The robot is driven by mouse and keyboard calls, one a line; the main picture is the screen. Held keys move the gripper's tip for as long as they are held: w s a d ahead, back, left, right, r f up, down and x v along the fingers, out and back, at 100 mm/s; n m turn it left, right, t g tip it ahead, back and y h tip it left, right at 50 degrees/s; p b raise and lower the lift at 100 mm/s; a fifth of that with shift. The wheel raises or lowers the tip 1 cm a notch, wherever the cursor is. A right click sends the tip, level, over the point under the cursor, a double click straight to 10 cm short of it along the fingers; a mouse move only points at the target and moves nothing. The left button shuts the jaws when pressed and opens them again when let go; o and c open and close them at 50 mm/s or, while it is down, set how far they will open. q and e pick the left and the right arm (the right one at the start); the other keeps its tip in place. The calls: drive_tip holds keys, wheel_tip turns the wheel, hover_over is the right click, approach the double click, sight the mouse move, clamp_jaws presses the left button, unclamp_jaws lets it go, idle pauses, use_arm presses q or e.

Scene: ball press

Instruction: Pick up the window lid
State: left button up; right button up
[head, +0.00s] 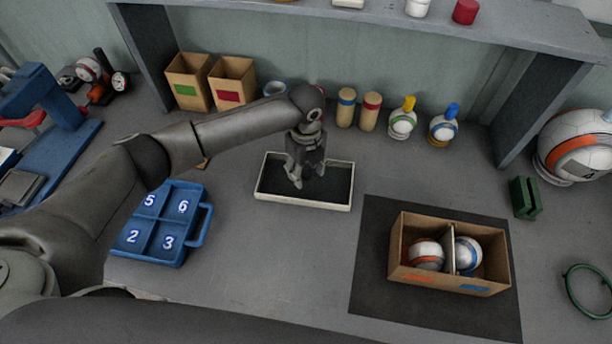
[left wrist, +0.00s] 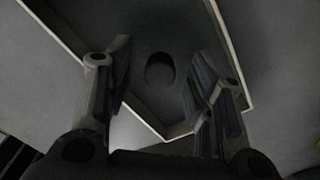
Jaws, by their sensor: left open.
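A shallow rectangular piece with a pale rim and dark middle (head: 300,204) lies flat on the grey table; it looks like the window lid, though I cannot tell for sure. Its rim (left wrist: 234,60) also shows in the left wrist view, with a small dark round spot in the middle. My left gripper (head: 308,178) points down over this piece, its fingers apart. The left wrist view shows the open fingers (left wrist: 160,60) with nothing held between them. Whether the fingertips touch the piece cannot be told. My right gripper is not in view.
A cardboard box (head: 398,265) with two balls stands on a dark mat (head: 375,235) at right. A blue numbered tray (head: 203,228) lies at left. Cylinders (head: 370,110), bottle-like items (head: 403,120) and open boxes (head: 232,82) line the back, under a shelf (head: 400,20).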

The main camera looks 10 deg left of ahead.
use_arm(q)
drive_tip(key=shift+c, duration=0.5)
drive_tip(key=c, duration=1)
drive_tip(key=shift+r, duration=0.1)
